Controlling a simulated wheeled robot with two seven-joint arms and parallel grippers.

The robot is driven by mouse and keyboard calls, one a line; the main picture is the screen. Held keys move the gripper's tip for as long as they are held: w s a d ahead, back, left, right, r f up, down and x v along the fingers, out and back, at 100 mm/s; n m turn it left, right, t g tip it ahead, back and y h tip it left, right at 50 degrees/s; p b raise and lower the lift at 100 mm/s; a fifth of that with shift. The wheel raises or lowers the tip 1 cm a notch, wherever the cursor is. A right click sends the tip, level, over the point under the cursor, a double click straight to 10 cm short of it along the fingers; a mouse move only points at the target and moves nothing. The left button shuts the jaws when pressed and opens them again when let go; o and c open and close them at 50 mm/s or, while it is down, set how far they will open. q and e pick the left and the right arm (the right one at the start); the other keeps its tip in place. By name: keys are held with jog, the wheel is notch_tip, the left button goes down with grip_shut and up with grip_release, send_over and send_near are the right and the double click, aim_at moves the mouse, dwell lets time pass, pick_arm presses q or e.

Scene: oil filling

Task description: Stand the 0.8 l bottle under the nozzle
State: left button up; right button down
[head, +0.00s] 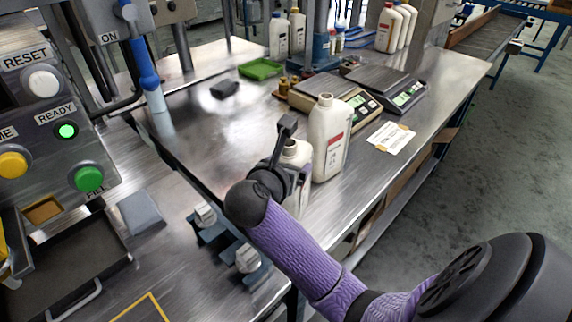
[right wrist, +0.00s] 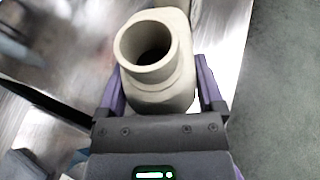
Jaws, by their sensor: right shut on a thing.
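My right gripper (head: 291,174) is shut on an off-white bottle (head: 297,153), partly hidden behind the gripper. In the right wrist view (right wrist: 160,95) its two purple fingers lie on either side of the bottle (right wrist: 160,70), whose round mouth is open, with no cap. I cannot read its size. A blue tube with a clear lower end (head: 145,70), which looks like the nozzle, hangs at the left, well apart from the bottle. My left gripper is not in view.
A control panel (head: 55,110) with buttons and a lit green lamp stands at the left. Two scales (head: 385,85) and a paper label (head: 391,137) lie beyond the bottles. Small blue fixtures (head: 228,245) sit in front. The steel table (head: 215,130) is clear between nozzle and bottles.

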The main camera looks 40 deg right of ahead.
jog(key=shift+f, duration=0.2)
grip_release()
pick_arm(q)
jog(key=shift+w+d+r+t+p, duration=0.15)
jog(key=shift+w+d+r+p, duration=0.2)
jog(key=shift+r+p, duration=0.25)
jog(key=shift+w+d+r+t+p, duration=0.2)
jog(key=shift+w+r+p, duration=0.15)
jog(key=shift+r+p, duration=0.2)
pick_arm(e)
jog(key=v, duration=1.2)
jog(key=shift+r, duration=0.15)
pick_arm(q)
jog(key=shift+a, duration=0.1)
